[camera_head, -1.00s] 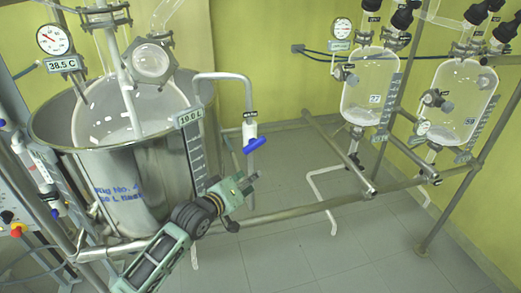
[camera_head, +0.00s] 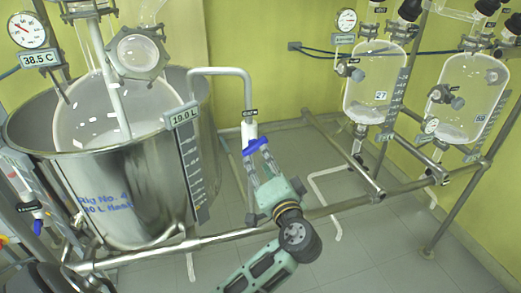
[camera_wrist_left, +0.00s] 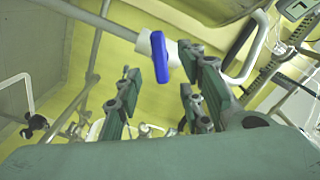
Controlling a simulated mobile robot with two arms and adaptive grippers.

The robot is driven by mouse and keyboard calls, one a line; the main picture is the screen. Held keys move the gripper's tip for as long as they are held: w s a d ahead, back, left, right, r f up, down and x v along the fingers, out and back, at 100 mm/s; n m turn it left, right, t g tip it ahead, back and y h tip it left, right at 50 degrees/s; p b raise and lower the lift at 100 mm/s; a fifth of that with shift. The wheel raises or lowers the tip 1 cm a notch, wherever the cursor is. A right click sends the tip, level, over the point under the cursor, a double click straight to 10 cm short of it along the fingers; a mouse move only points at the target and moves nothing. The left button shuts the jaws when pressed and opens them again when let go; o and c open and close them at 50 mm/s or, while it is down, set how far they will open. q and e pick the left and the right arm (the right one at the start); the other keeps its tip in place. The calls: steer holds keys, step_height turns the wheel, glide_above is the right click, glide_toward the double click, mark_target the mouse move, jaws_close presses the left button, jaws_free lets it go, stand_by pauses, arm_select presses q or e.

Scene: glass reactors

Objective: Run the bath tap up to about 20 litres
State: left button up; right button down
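The steel bath (camera_head: 140,185) stands at the left with a level strip whose sign (camera_head: 183,117) reads 19.0 L. The bath tap (camera_head: 249,130) is a white body on a bent pipe, with a blue lever (camera_head: 256,145) lying roughly crosswise. My left gripper (camera_head: 262,165) is just below the lever, its fingers reaching up toward it. In the left wrist view the gripper (camera_wrist_left: 165,95) has its fingers well apart. The blue lever (camera_wrist_left: 160,57) shows between and beyond the fingertips; I cannot tell whether they touch it. My right gripper is not in view.
A glass vessel (camera_head: 95,110) sits inside the bath, with a dial and a 38.5 C sign (camera_head: 40,58) beside it. A steel rail (camera_head: 345,205) crosses in front. Two glass reactors (camera_head: 375,85) (camera_head: 468,95) hang at the right. Grey floor (camera_head: 345,255) lies open below.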

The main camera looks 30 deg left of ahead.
mark_target(256, 149)
arm_select(q)
steer(key=p+x, duration=0.1)
steer(key=x, duration=0.6)
jaws_close()
